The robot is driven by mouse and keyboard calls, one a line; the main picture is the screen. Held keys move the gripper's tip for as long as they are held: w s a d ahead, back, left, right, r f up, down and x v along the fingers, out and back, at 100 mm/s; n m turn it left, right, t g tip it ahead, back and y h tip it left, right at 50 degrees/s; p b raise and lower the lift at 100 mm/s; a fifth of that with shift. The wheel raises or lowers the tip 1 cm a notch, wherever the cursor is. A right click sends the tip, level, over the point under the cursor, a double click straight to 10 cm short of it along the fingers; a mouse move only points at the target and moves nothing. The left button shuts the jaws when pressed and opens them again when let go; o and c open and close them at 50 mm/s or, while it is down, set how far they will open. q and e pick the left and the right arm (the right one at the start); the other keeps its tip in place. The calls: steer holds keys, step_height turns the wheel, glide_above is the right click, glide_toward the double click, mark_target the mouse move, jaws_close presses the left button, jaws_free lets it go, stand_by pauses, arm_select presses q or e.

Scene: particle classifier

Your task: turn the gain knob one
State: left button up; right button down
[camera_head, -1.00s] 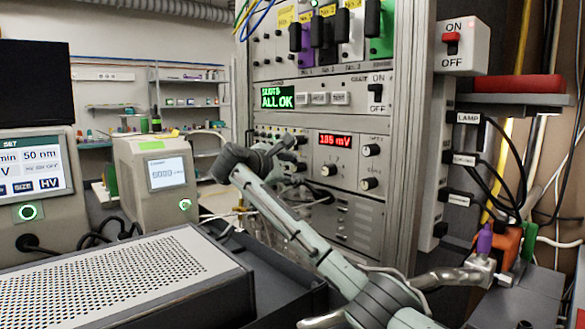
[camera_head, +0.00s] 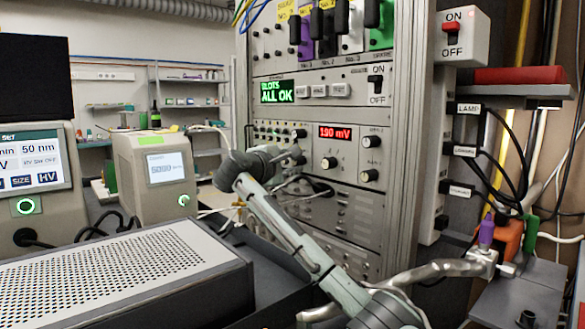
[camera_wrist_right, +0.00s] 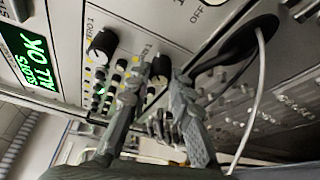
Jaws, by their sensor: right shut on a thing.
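The gain knob one (camera_wrist_right: 160,68) is a small black knob on the grey rack panel. In the right wrist view it sits between the fingertips of my right gripper (camera_wrist_right: 161,82), which is shut on it. In the head view the right gripper (camera_head: 290,157) reaches the left part of the panel and mostly hides this knob. The black zero knob one (camera_wrist_right: 103,45) is beside it, apart from the fingers. The red display (camera_head: 335,132) on the same panel reads about 1.90 mV. My left gripper is not in view.
A green screen (camera_head: 277,91) above reads "ALL OK". More black knobs (camera_head: 370,175) are to the right on the panel. A black cable (camera_wrist_right: 240,40) loops close to the fingers. A perforated instrument box (camera_head: 130,275) fills the lower left.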

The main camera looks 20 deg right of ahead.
steer(key=shift+f, duration=0.1)
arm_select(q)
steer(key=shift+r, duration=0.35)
arm_select(e)
steer(key=c, duration=1.3)
jaws_free()
steer(key=shift+c, duration=0.2)
steer(key=v, duration=1.2)
steer(key=shift+f, duration=0.1)
